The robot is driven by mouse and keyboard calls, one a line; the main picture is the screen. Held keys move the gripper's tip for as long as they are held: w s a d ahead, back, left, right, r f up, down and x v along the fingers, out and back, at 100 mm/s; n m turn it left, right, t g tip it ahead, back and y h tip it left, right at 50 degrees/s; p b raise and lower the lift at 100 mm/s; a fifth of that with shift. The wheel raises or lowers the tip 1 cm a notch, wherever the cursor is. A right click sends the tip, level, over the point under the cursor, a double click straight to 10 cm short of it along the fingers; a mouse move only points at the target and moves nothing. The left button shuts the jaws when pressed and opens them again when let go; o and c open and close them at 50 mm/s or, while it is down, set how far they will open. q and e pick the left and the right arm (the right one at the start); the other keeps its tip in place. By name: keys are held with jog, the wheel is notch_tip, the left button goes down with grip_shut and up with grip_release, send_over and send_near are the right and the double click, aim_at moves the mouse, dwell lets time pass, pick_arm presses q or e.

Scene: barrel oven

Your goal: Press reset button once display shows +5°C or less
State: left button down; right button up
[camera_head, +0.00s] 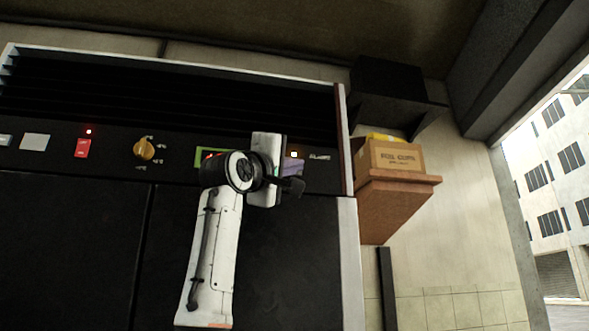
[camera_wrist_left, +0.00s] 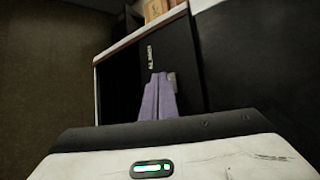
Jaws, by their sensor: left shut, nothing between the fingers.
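The display (camera_head: 203,151) has a green frame with red digits, partly covered by my left wrist; I cannot read its value. My left gripper (camera_head: 293,166) is at the oven's control panel, right of the display, its purple fingers just below a small lit amber lamp. In the left wrist view its fingers (camera_wrist_left: 159,80) are shut and empty, pointing at the dark panel close to a white label. I cannot tell whether they touch it. No reset button can be made out; the gripper hides part of the panel. My right gripper is not in view.
A red switch (camera_head: 82,148) with a lit red lamp above it, an orange knob (camera_head: 144,149) and a pale square button (camera_head: 34,142) sit farther left on the panel. A cardboard box (camera_head: 393,158) rests on a brown wall shelf (camera_head: 400,188) at right.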

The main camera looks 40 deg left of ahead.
pick_arm(q)
jog(key=shift+w+a, duration=0.15)
jog(key=shift+a, duration=0.05)
jog(key=shift+w+a+p, duration=0.2)
jog(key=shift+a+p, duration=0.05)
jog(key=shift+p, duration=0.1)
dwell(0.6)
dwell(0.4)
jog(key=shift+s+d+b, duration=0.4)
jog(key=shift+s+d, duration=0.1)
jog(key=shift+d, duration=0.1)
jog(key=shift+f, duration=0.1)
jog(key=s+d+b, duration=0.2)
jog(key=s+d, duration=0.1)
jog(key=shift+s+d, duration=0.1)
jog(key=shift+d, duration=0.3)
